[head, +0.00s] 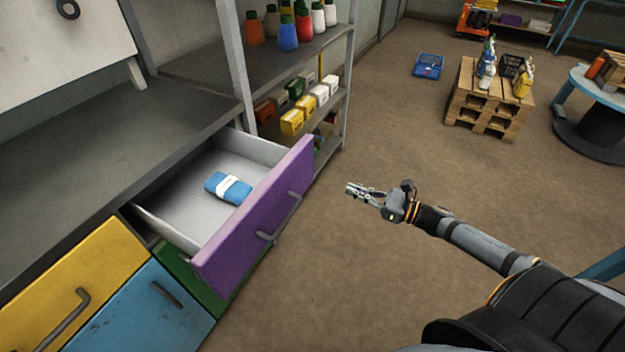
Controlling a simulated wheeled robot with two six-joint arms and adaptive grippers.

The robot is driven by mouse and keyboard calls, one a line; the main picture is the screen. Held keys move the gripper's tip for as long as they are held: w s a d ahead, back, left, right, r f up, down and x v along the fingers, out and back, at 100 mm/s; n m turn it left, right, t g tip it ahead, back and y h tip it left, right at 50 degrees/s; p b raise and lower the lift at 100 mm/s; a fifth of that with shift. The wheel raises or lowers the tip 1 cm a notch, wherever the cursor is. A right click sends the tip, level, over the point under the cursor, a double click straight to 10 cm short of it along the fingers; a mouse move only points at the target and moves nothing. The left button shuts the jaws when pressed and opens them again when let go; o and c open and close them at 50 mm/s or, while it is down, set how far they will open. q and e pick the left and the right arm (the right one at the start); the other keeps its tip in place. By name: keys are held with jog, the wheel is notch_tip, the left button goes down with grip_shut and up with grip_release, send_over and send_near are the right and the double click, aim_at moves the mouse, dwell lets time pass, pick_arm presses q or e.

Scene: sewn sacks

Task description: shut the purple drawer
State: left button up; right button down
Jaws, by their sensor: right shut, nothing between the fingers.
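The purple drawer (252,222) stands pulled out from the grey workbench in the head view, left of the middle. Its front has a grey bar handle (280,218). A blue folded cloth or packet with a white band (228,188) lies inside it. My right gripper (349,189) is to the right of the drawer front, apart from it, with clear floor visible between them. It is shut and empty, pointing left toward the drawer. My left gripper is not in view.
A yellow drawer (75,287) and a blue drawer (142,312) are shut at lower left; a green front (192,283) shows under the purple drawer. Shelves (262,75) with bottles and boxes stand behind. A pallet stack (489,102) is far right. Floor right of the drawer is free.

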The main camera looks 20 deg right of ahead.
jog(key=b, duration=0.4)
send_near(306, 171)
jog(key=p+x, duration=0.1)
jog(key=x, duration=0.5)
jog(key=shift+w+a, duration=0.1)
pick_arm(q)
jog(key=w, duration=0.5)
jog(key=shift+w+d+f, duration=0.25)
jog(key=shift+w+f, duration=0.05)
pick_arm(e)
jog(key=shift+w+a, duration=0.2)
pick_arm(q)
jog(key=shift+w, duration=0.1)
pick_arm(e)
jog(key=shift+w, duration=0.1)
